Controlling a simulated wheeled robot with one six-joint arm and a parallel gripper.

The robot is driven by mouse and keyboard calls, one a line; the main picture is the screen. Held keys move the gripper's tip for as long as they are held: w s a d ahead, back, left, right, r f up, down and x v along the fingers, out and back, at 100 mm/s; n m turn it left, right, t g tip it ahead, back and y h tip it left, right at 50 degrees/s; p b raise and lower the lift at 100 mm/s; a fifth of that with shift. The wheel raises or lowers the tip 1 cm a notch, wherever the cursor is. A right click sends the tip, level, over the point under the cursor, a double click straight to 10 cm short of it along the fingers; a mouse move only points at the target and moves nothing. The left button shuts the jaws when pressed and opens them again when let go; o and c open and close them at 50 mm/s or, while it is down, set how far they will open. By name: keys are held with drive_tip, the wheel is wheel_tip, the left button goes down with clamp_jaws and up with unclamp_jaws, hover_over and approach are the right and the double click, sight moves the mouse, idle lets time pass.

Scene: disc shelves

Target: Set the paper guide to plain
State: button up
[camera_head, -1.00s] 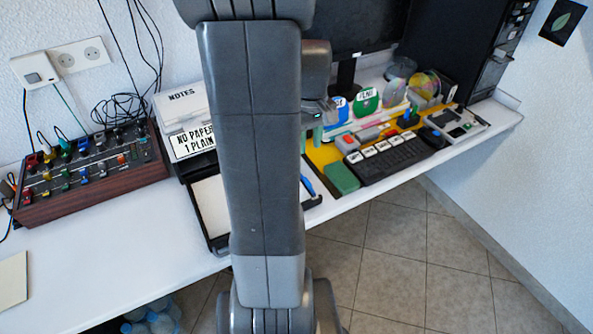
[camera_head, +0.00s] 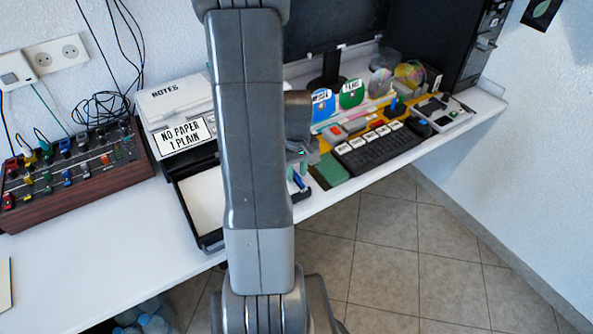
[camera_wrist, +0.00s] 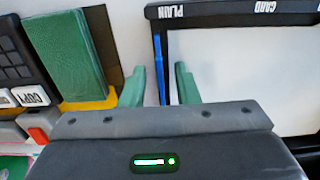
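The paper guide is a blue bar (camera_wrist: 158,68); in the wrist view it lies along the left side of a black-edged paper tray (camera_wrist: 225,12) with a white sheet area. The tray's edge reads PLAIN near the guide and CARD further right, both upside down. My gripper (camera_wrist: 160,86) has green fingertips apart, one on each side of the guide in the picture; I cannot tell whether they touch it. In the head view my gripper (camera_head: 299,158) is above the tray's right end, and the guide (camera_head: 298,181) shows just below it. My arm hides part of the tray.
The printer's sign (camera_head: 184,138) reads NO PAPER 1 PLAIN. A green block (camera_head: 331,171) and a black keyboard (camera_head: 375,150) stand right of the tray. A knob panel (camera_head: 68,175) is at left. The white desk (camera_head: 130,245) is clear in front.

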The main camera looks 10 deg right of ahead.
clamp_jaws()
drive_tip(key=shift+s+a, duration=0.2)
drive_tip(key=shift+a, duration=0.4)
unclamp_jaws()
drive_tip(key=shift+r, duration=0.1)
wheel_tip(320, 180, up, 14)
drive_tip(key=p, duration=0.1)
drive_tip(key=shift+f, duration=0.25)
idle(0.4)
